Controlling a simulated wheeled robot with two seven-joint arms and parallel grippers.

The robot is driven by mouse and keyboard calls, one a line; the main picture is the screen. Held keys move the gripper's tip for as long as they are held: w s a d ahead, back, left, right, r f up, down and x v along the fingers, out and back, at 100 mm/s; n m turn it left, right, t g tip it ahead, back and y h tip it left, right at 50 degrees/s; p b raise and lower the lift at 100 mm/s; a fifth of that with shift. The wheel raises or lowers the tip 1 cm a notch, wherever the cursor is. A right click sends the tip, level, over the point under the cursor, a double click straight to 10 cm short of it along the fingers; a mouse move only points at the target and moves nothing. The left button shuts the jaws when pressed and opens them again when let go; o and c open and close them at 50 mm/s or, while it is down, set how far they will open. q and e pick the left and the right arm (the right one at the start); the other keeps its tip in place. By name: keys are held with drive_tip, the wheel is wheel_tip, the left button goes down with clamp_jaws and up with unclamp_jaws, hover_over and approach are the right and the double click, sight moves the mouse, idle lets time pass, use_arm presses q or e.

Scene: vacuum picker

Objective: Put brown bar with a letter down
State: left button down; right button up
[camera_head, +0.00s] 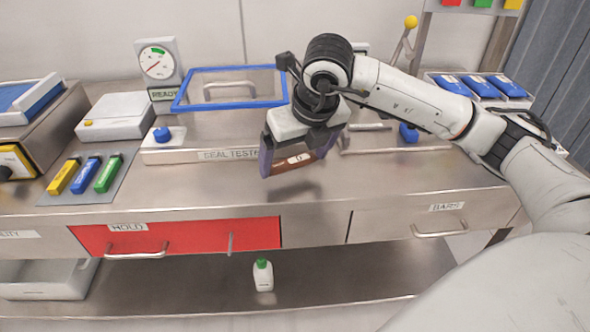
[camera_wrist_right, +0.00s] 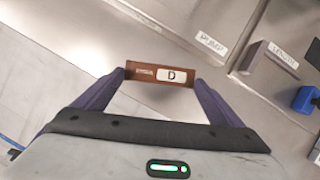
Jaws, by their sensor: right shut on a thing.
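A brown bar (camera_head: 290,164) with a pale letter label is held between the fingers of my right gripper (camera_head: 297,160), above the front part of the steel counter. In the right wrist view the bar (camera_wrist_right: 160,75) shows the letter D on a white patch, and the purple fingers of my right gripper (camera_wrist_right: 160,80) close on its two ends. A shadow lies on the counter below and to the right of the gripper, and the bar looks clear of the surface. My left gripper is not in view.
A seal tester (camera_head: 193,155) with a blue-framed lid (camera_head: 230,106) stands behind the gripper. Yellow, blue and green markers (camera_head: 86,174) lie at the left. A red HOLD drawer (camera_head: 190,236) and a BARS drawer (camera_head: 390,224) are in the counter front. Counter (camera_head: 370,180) at right is bare.

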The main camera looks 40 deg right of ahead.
drive_tip(key=shift+f, duration=1.9)
drive_tip(key=o, duration=0.9)
drive_tip(key=shift+r, duration=0.15)
drive_tip(key=v, duration=1.2)
